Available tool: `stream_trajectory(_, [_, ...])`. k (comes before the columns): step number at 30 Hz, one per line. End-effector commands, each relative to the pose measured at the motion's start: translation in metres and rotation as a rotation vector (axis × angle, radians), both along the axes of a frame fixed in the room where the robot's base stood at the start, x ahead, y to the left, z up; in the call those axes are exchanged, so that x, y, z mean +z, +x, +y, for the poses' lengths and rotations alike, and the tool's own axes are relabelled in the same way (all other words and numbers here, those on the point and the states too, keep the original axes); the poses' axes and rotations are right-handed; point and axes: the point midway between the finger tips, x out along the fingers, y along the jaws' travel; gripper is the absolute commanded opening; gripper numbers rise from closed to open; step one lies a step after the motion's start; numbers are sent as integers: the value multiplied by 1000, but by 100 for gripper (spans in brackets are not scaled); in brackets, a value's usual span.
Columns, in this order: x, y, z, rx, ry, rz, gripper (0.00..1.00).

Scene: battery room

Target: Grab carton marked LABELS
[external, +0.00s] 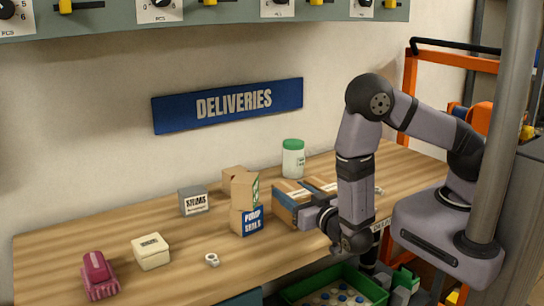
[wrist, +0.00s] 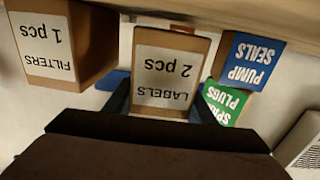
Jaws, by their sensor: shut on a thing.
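The LABELS carton (wrist: 168,68) is brown with a white label reading "LABELS 2 pcs", upside down in the wrist view. My gripper (wrist: 163,98) is shut on it, one dark finger on each side. In the external view my gripper (external: 306,214) reaches in low over the bench from the right, and the carton (external: 288,188) is partly hidden by it. I cannot tell whether the carton touches the bench.
The FILTERS carton (wrist: 60,42) stands close on one side. The PUMP SEALS carton (external: 251,220) and green-labelled SPARK PLUGS carton (external: 245,190) are on the other. A green-lidded jar (external: 293,160) stands behind.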

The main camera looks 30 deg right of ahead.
Motion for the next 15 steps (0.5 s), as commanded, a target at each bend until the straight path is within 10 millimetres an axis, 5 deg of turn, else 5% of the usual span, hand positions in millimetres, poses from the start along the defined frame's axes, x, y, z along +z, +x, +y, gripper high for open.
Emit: stream_trajectory(15, [65,0,0,0,4,-2,21])
